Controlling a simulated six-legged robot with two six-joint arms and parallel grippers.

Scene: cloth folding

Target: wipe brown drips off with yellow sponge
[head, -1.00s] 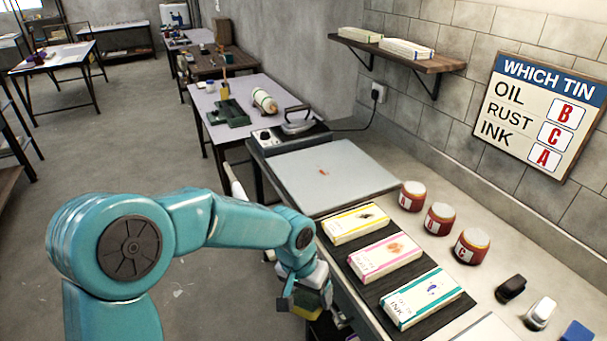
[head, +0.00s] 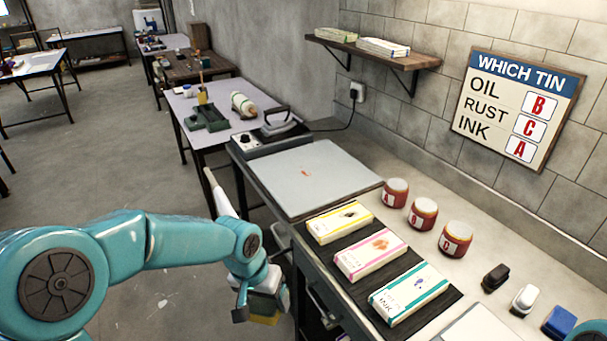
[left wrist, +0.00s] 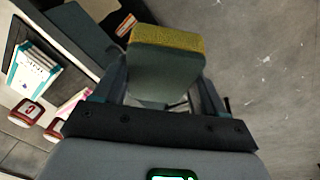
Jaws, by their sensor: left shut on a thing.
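My left gripper (head: 262,306) is shut on a yellow sponge (head: 265,319) with a dark grey-green body. It hangs beside the bench's front edge, left of the boxes. In the left wrist view the sponge (left wrist: 165,40) sits between the fingers, yellow face outward, touching nothing else I can see. A small reddish-brown mark (head: 305,172) lies on the grey board (head: 325,190) at the bench's far end. Red-brown tins A (head: 395,193), B (head: 422,214) and C (head: 455,239) stand near the wall; drips on them are too small to tell. My right gripper is out of view.
Yellow (head: 338,222), pink (head: 370,253) and teal (head: 410,293) edged boxes lie on a dark mat between gripper and tins. Black, white and blue small objects (head: 558,322) stand at right. A sign (head: 517,107) and shelf (head: 375,51) are on the wall.

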